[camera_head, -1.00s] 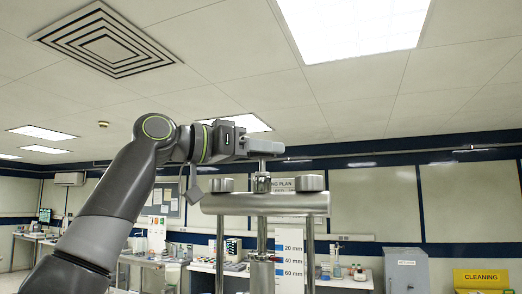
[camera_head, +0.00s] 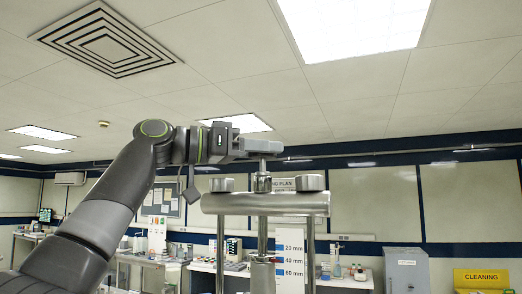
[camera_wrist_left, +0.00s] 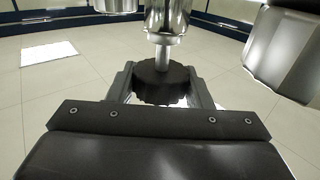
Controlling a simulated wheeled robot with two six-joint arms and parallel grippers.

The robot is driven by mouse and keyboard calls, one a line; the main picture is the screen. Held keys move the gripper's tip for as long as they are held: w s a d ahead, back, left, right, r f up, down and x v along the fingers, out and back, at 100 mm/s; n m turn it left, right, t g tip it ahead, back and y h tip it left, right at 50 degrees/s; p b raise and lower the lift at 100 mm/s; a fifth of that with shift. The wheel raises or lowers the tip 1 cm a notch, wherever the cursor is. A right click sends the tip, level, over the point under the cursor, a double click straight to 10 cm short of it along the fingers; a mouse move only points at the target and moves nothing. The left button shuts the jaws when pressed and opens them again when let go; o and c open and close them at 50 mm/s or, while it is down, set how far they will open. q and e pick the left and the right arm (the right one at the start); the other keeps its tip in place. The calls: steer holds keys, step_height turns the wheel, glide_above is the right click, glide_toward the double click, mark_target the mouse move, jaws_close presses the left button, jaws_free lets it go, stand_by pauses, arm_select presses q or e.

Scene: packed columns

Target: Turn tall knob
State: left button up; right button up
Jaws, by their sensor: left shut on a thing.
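The tall knob is a black disc with a notched edge (camera_wrist_left: 165,84), seen in the left wrist view at the end of a shiny metal stem (camera_wrist_left: 163,52). My left gripper (camera_head: 262,146) is shut on the knob, with one finger on each side of it (camera_wrist_left: 162,92). In the head view the fingers hide the knob. The stem comes down below them into a metal collar (camera_head: 262,183) on a thick metal crossbar (camera_head: 265,204). My right gripper is in neither view.
Two short round metal caps stand on the crossbar, left (camera_head: 222,185) and right (camera_head: 309,183) of the stem. A millimetre scale (camera_head: 290,260) stands below the bar. Workbenches and a grey cabinet (camera_head: 407,270) are farther back.

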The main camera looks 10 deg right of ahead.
arm_select(q)
steer(key=o, duration=0.6)
steer(key=shift+d+f, duration=0.1)
steer(key=shift+f, duration=0.15)
steer(key=o, duration=0.4)
steer(key=shift+r, duration=0.15)
steer(key=shift+s+a+b, duration=0.25)
steer(key=shift+a+b, duration=0.6)
steer(key=shift+a, duration=2)
steer(key=shift+s+a+b, duration=0.3)
steer(key=shift+a+b, duration=0.5)
steer(key=shift+a, duration=2.1)
steer(key=shift+s+a+b, duration=0.25)
steer(key=shift+a+b, duration=0.6)
steer(key=shift+a, duration=2)
